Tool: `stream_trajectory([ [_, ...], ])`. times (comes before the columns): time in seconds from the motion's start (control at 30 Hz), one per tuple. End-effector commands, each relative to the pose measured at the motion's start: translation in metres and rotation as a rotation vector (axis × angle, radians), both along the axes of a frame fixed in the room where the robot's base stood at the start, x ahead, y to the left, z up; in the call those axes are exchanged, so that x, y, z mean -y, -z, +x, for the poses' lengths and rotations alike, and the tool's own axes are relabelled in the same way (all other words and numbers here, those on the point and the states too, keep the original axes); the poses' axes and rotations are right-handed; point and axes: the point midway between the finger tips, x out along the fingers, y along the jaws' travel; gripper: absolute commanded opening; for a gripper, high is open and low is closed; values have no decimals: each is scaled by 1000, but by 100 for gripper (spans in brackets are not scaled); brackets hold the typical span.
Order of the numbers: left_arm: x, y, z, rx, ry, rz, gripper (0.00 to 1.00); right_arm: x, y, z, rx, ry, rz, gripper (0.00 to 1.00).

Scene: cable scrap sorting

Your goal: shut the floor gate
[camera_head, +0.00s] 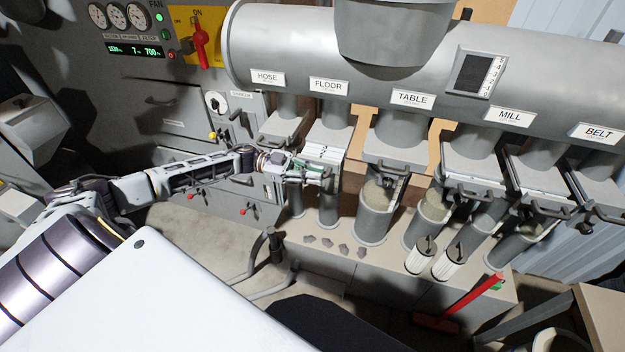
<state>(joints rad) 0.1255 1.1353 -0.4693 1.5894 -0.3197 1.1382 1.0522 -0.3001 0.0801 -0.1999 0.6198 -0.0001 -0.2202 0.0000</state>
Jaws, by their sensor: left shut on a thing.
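The floor gate (328,137) is a grey box under the pipe label FLOOR (329,86), with a pale, striped plate showing at its front. My left arm reaches in from the left, and its gripper (318,174) is at the lower front edge of this gate. The gripper is shut on the floor gate's handle, which is mostly hidden by the fingers. How far the gate's slide stands out is hard to tell. My right gripper is not in view.
Beside it are the hose gate (282,125) on the left and the table gate (394,150) on the right. The mill and belt gates are further right. Two white filter cartridges (421,257) stand on the low bench. A red-handled tool (470,299) leans at the lower right.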

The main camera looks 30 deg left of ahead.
Motion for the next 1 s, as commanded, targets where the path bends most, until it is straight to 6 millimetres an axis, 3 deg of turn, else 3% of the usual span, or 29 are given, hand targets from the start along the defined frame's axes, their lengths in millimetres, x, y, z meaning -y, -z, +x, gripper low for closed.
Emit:
stream_trajectory([
  [0.27, -1, -3, 2, 3, -4, -2, 0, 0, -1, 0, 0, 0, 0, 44],
  [0.3, -1, -3, 2, 3, -5, -2, 11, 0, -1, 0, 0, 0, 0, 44],
  [0.4, -1, -3, 2, 3, -5, -2, 21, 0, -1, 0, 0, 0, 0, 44],
  [0.67, -5, -3, 1, 2, -4, -1, 21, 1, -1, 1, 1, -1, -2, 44],
  [1.0, -39, -1, -7, -1, -5, 2, 21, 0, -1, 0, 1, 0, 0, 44],
])
